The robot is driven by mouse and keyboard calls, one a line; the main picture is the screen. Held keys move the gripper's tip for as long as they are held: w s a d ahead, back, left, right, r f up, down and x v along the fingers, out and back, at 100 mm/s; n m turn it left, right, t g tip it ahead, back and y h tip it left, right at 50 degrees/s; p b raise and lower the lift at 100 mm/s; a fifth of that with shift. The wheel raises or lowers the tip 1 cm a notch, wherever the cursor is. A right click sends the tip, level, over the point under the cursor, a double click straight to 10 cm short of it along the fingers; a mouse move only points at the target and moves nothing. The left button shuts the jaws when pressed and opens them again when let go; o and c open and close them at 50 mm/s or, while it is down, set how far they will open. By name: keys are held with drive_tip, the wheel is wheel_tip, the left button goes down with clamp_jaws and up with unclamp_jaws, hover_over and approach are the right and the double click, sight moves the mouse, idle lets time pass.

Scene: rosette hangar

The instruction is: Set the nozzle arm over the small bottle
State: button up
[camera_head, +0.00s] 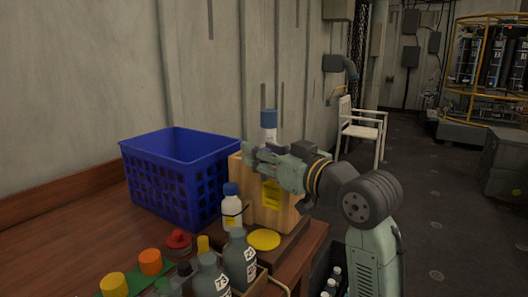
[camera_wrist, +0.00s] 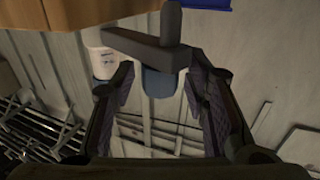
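My gripper (camera_head: 258,156) is beside the upper part of a wooden box with a yellow label. In the wrist view its fingers are spread wide (camera_wrist: 162,92). A dark grey arm-like piece with an upright stub, probably the nozzle arm (camera_wrist: 150,48), crosses near the fingertips; contact cannot be told. A blue-grey rounded piece (camera_wrist: 160,83) shows between the fingers, and a white bottle (camera_wrist: 103,62) is left of it. In the head view a blue-capped white bottle (camera_head: 269,122) rises behind my gripper. Another small blue-capped white bottle (camera_head: 231,208) stands in front of the box.
The wooden box (camera_head: 281,208) stands near the bench's right end. A blue crate (camera_head: 180,172) is left of it. A yellow disc (camera_head: 263,240), dark labelled bottles (camera_head: 240,259) and coloured caps (camera_head: 150,262) crowd the front. A white chair (camera_head: 361,128) stands beyond.

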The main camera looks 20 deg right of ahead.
clamp_jaws()
drive_tip(key=shift+d, duration=0.1)
idle(0.4)
drive_tip(key=shift+w+a+r+m+h, duration=0.15)
drive_tip(key=shift+a+m+h, duration=0.15)
drive_tip(key=shift+h, duration=0.2)
